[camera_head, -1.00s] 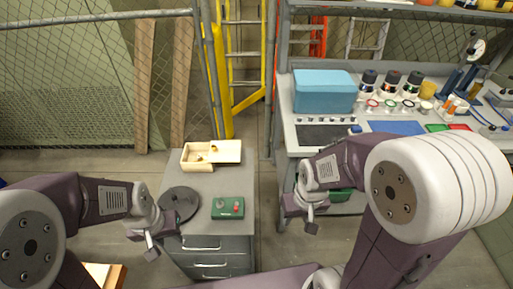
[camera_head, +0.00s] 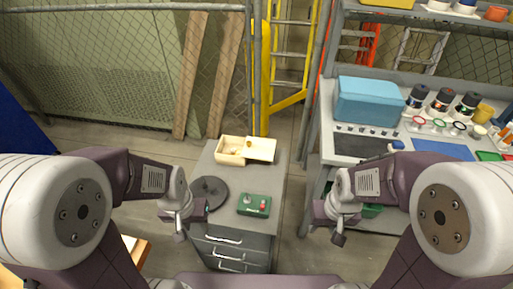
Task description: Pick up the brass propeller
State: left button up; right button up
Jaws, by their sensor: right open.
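A small brass-coloured piece (camera_head: 249,145) shows at the pale wooden box (camera_head: 231,159) on the grey drawer cabinet; it is too small to tell for sure whether it is the brass propeller. The box's lid (camera_head: 263,149) lies at its right side. My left gripper (camera_head: 181,228) is at the cabinet's front left, near a dark round disc (camera_head: 209,189) and well short of the box; its jaws are too unclear to read. My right gripper (camera_head: 329,228) is open and empty, right of the cabinet and in front of the workbench.
A green control box (camera_head: 254,205) with a red button sits on the cabinet top (camera_head: 230,183). The workbench at right carries a blue case (camera_head: 368,101), bottles and a dark mat (camera_head: 362,146). A yellow ladder (camera_head: 286,103) and mesh fence stand behind. Floor shows between cabinet and bench.

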aim_at(234, 152)
jog(key=u, duration=3.55)
jog(key=z, duration=3.25)
jog(key=l+u, duration=1.2)
jog(key=k+l+u, duration=0.15)
jog(key=l+u, duration=0.9)
jog(key=i, duration=0.05)
